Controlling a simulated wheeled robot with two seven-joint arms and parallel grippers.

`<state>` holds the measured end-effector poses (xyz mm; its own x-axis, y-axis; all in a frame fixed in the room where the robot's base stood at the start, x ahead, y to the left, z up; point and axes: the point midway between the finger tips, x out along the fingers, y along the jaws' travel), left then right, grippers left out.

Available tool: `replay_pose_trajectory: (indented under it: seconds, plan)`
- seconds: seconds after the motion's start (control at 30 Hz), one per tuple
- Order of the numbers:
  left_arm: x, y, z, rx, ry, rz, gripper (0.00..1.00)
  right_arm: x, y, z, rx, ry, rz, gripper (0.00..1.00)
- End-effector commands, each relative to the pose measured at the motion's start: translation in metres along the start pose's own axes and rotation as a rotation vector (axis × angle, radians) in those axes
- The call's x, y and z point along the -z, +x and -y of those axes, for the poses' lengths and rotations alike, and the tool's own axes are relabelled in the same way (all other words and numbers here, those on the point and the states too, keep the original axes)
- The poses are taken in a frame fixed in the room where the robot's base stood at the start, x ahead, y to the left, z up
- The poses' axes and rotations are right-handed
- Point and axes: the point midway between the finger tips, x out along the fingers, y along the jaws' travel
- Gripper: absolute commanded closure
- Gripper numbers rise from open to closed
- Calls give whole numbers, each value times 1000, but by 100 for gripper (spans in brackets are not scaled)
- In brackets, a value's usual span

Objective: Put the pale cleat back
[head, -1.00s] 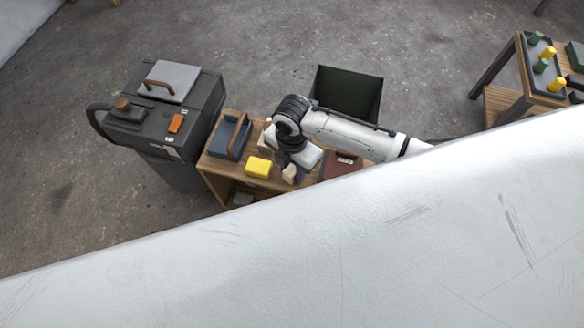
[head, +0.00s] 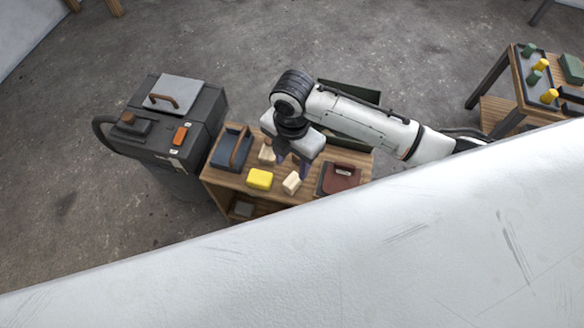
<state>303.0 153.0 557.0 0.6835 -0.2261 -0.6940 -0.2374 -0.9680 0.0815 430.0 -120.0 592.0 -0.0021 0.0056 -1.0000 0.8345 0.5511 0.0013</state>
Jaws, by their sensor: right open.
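Two pale wooden pieces lie on the small wooden table (head: 222,179) in the head view. One pale block (head: 291,182) is near the front edge, right of the yellow block (head: 259,179). The other pale piece (head: 267,153) is farther back, beside the blue tray; I cannot tell which is the cleat. My right gripper (head: 293,164) is open above the table, its dark fingers pointing down just behind the front pale block. Its palm and wrist hide part of the tabletop. My left gripper is out of view.
A blue tray with a brown handle (head: 223,158) and a dark red case (head: 342,177) flank the pieces. A dark machine (head: 168,128) stands left and a green bin (head: 345,90) behind. A large white surface (head: 380,260) fills the foreground.

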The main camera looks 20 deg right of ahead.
Motion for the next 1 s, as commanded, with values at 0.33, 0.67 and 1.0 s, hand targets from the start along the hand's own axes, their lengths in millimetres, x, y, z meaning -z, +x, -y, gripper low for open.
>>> replay_pose_trajectory:
  seconds: [0.33, 0.67, 1.0]
  plan:
    - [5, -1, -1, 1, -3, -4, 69, 41, 9, 0, -105, 186, -105, 55]
    - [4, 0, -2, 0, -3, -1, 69, 94, 40, 22, -449, 1120, -468, 55]
    - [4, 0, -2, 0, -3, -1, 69, 49, 34, 110, -688, 1772, -598, 55]
